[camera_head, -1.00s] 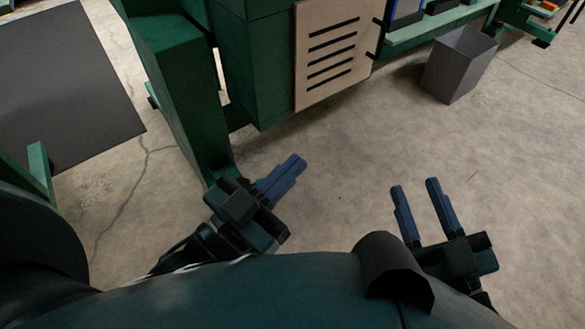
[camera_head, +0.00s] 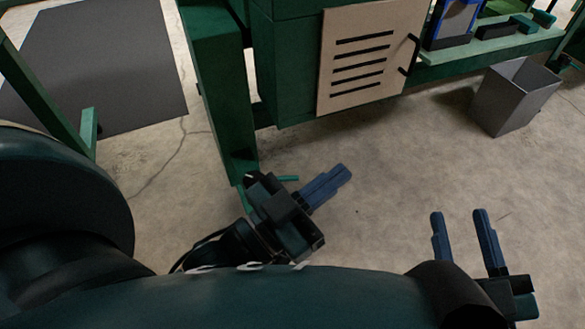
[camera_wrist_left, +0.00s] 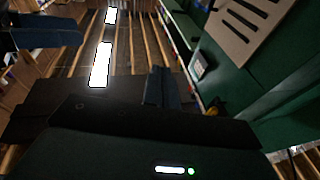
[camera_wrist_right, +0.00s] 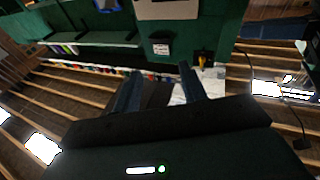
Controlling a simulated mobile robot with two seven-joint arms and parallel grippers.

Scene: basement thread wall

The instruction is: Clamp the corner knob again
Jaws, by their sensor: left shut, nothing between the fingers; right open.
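I cannot make out the corner knob for certain in any view. A small yellow part low on the green machine shows in the left wrist view (camera_wrist_left: 215,107) and the right wrist view (camera_wrist_right: 203,58); I cannot tell what it is. My left gripper (camera_head: 344,172) is shut and empty, in front of the green machine leg in the head view. My right gripper (camera_head: 458,214) is open and empty, further right over bare floor; its two spread fingers also show in the right wrist view (camera_wrist_right: 160,70).
The green machine (camera_head: 285,95) has a beige slotted panel (camera_head: 370,55) with a black handle. A green shelf (camera_head: 490,45) holds a blue-framed item. A grey bin (camera_head: 512,100) stands below it. A dark mat (camera_head: 95,70) lies at left. The concrete floor between is clear.

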